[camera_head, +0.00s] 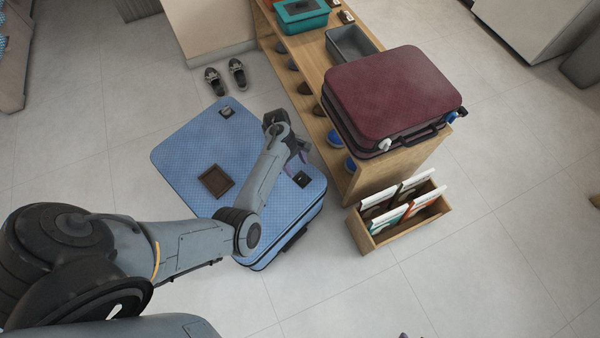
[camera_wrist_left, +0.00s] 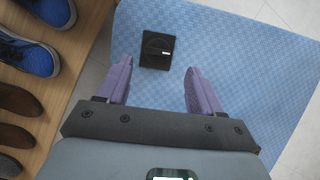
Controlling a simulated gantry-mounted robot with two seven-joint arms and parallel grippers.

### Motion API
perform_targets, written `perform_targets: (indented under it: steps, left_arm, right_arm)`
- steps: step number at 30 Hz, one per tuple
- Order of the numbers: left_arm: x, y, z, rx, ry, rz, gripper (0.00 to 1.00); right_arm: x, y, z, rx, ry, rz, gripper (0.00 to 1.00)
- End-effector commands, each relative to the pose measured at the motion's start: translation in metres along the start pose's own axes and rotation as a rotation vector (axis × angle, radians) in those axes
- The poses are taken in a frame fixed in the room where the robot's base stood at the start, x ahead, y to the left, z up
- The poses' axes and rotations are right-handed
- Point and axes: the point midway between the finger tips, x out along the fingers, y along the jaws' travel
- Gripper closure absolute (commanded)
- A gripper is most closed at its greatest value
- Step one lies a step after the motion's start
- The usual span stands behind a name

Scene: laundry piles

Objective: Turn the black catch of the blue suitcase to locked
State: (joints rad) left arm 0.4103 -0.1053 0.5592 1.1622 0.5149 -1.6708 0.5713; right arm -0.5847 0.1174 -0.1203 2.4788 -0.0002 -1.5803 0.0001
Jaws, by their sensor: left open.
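The blue suitcase (camera_head: 190,145) lies flat on the floor. One black catch (camera_head: 302,179) is on its top near the right corner; it also shows in the left wrist view (camera_wrist_left: 157,50) as a black square plate with a round knob and a small white mark. A second black catch (camera_head: 227,112) sits near the far edge. My left gripper (camera_head: 297,158) is over the suitcase beside the near catch. In the left wrist view its purple fingers (camera_wrist_left: 157,77) are open and empty, with the catch just beyond the gap between their tips. My right gripper is not recognisable.
A brown square patch (camera_head: 216,181) is on the suitcase lid. A wooden shelf (camera_head: 398,160) with shoes stands close on the right, carrying a maroon suitcase (camera_head: 390,90). A wooden file rack (camera_head: 375,240) is on the floor.

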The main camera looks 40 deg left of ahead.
Motion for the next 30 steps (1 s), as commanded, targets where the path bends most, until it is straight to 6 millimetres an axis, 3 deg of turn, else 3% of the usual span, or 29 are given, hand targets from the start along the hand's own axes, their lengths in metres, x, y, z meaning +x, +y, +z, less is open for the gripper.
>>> perform_targets:
  steps: [1,9,24,25,30]
  left_arm:
    - [0.014,0.0,-0.001,0.001,-0.002,-0.001,0.34]
    - [0.049,0.0,-0.001,0.003,0.0,0.0,0.34]
    - [0.059,0.0,0.0,0.003,0.001,0.0,0.34]
    - [0.059,0.0,0.0,0.003,0.001,0.0,0.36]
    - [0.058,0.0,0.0,0.003,0.002,0.0,0.62]
  right_arm:
    - [0.011,-0.001,0.003,0.001,0.0,-0.001,0.76]
    - [0.031,-0.001,0.008,0.003,0.003,-0.002,0.76]
    - [0.035,0.001,0.01,-0.006,0.004,0.006,0.76]
    - [0.035,0.001,0.009,-0.007,0.004,0.006,0.76]
    - [0.035,0.001,0.009,-0.007,0.005,0.007,0.76]
